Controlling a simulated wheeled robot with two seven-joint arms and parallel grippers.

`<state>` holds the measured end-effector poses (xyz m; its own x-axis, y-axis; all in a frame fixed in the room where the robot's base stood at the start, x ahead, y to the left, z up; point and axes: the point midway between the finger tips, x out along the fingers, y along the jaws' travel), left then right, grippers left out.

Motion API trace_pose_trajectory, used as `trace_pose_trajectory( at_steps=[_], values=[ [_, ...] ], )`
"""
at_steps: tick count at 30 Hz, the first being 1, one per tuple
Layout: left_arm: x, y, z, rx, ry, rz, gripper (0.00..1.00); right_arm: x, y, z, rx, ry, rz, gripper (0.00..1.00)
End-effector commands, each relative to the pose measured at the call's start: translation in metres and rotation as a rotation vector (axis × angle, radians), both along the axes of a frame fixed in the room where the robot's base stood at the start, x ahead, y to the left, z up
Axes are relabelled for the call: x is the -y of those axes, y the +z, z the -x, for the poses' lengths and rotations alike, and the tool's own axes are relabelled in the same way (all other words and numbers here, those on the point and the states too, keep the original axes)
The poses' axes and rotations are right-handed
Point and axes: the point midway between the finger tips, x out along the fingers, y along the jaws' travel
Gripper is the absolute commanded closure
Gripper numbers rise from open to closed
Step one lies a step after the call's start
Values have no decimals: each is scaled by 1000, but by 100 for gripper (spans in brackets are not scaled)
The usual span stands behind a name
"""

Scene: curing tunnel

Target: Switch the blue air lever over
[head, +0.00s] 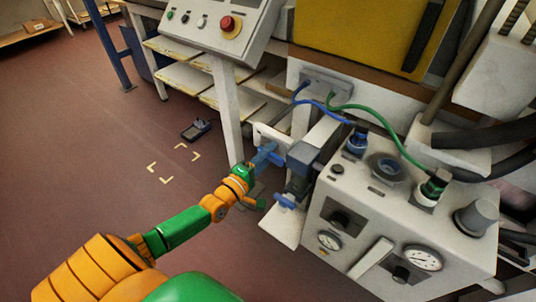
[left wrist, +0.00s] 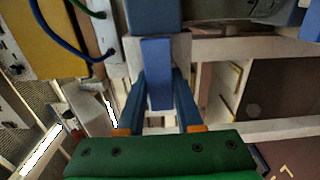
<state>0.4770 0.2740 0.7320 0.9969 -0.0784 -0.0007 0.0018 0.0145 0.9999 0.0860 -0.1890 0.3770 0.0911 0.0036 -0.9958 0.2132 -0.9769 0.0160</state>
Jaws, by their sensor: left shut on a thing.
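The blue air lever (left wrist: 158,75) shows in the left wrist view as a flat blue bar below a blue block (left wrist: 152,15). My left gripper (left wrist: 159,82) has its dark blue fingers on both sides of the bar and is shut on it. In the head view my left gripper (head: 268,155) reaches to the left side of the grey air unit (head: 345,205), and its fingers largely hide the lever there. My right gripper is in neither view.
A second blue handle (head: 285,202) sticks out just below. Blue (head: 325,103) and green hoses (head: 385,125) loop above the unit, which has gauges (head: 423,258). A control panel (head: 225,28) with a red button stands behind. Open floor (head: 90,130) lies left.

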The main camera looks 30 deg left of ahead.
Motion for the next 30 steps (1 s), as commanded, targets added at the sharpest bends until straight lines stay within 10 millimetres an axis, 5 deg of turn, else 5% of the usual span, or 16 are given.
trace_pose_trajectory(
  at_steps=[2,3,6,16,30],
  values=[
    [0,-1,0,-2,0,4,100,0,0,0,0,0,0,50],
    [0,-1,0,-2,0,4,60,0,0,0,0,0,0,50],
    [0,-1,0,-1,0,3,35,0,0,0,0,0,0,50],
    [0,0,3,-1,0,1,35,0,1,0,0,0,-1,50],
    [-6,0,70,-1,0,1,35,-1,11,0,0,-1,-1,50]
  ],
)
